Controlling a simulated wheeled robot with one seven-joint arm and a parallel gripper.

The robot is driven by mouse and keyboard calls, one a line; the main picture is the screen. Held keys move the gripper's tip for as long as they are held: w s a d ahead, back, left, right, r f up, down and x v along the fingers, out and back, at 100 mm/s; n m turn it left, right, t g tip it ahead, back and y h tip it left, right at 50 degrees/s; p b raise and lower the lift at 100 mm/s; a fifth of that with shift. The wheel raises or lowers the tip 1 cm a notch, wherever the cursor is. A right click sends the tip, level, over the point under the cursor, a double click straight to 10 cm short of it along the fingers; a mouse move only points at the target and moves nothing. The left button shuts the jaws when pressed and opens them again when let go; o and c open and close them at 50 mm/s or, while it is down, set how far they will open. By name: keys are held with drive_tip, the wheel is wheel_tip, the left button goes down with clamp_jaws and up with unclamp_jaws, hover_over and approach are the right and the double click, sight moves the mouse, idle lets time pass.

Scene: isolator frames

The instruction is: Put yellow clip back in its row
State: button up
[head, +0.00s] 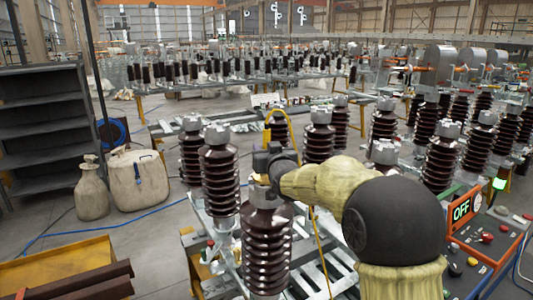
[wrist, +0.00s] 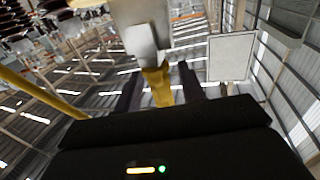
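My gripper (head: 262,160) is at the top of a brown ribbed insulator (head: 267,240) in the middle front of the head view. In the wrist view my gripper (wrist: 160,88) has two dark fingers with a yellow piece, seemingly the yellow clip (wrist: 160,85), between them. A pale grey metal block (wrist: 140,45) is just beyond the yellow piece. Whether the fingers press on the clip is unclear. In the head view the clip is hard to make out at the gripper. A yellow cable (head: 291,130) arches up beside the gripper and hangs down behind my arm.
Brown insulators with metal caps, such as one at left (head: 220,170), stand close around my gripper. A control box reading OFF (head: 490,240) is at right. Sacks (head: 138,180) and a shelf rack (head: 45,115) stand at left. Open floor lies between them and the frame.

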sight(266, 129)
clamp_jaws()
drive_tip(key=shift+r, duration=0.15)
wheel_tip(266, 129, up, 10)
drive_tip(key=shift+f+b, duration=0.1)
drive_tip(key=shift+b, duration=1.05)
